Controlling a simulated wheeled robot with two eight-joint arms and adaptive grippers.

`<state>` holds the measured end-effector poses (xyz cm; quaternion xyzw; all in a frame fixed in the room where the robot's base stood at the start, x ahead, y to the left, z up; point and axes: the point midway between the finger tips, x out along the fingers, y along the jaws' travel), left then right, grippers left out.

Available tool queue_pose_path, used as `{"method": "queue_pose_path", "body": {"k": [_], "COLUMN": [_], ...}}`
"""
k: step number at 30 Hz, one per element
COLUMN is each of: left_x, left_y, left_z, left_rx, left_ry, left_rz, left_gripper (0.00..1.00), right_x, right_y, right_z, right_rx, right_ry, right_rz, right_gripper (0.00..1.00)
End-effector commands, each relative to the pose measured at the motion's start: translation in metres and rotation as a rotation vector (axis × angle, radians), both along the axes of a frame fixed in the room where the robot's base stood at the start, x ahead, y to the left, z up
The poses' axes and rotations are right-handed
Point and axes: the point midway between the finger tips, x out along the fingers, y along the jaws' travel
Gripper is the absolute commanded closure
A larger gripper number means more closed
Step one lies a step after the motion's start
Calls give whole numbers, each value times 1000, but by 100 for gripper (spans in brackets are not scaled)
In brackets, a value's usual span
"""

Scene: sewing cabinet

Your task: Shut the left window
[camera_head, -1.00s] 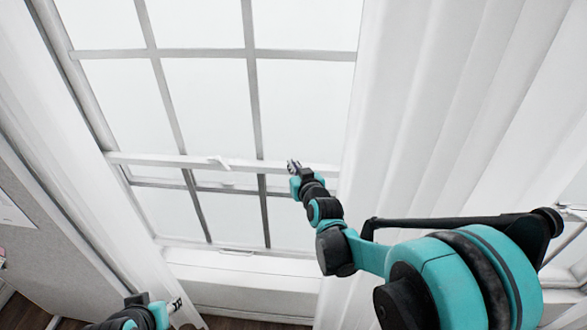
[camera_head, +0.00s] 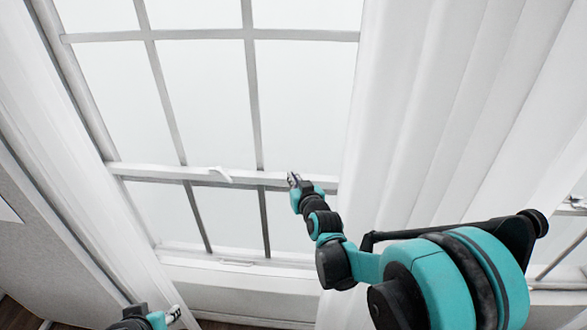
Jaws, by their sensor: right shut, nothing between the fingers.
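The window has a white frame and grey bars. Its middle rail (camera_head: 160,172) carries a white latch (camera_head: 222,175). The lower part (camera_head: 165,212) ends in a bottom rail with a small handle (camera_head: 237,262), close above the sill (camera_head: 235,283). I cannot tell whether a gap is left there. My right gripper (camera_head: 292,179) is shut and empty, in front of the middle rail's right part. Whether it touches the rail is unclear. My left gripper (camera_head: 173,315) is low at the bottom edge, away from the rail; its fingers are too small to read.
A white curtain (camera_head: 430,120) hangs close to the right of the window and behind my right arm. A grey panel (camera_head: 40,235) stands at the lower left. Dark floor shows at the bottom.

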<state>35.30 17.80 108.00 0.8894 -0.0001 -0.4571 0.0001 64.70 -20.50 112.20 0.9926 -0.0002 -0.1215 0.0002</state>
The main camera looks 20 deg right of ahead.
Motion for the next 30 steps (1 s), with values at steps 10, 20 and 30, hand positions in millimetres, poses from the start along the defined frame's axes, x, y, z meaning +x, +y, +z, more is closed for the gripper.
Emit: {"method": "queue_pose_path", "body": {"k": [10, 20, 30], "left_x": [0, 0, 0], "left_y": [0, 0, 0], "left_z": [-59, -60, -44], "left_rx": [0, 0, 0], "left_ry": [0, 0, 0], "left_rz": [0, 0, 0], "left_gripper": [60, 60, 60], "right_x": [0, -1, 2], "right_y": [0, 0, 1], "right_z": [-71, -73, -52], "right_rx": [0, 0, 0], "right_ry": [4, 6, 2], "right_rz": [1, 2, 1], "right_gripper": [100, 100, 100]}}
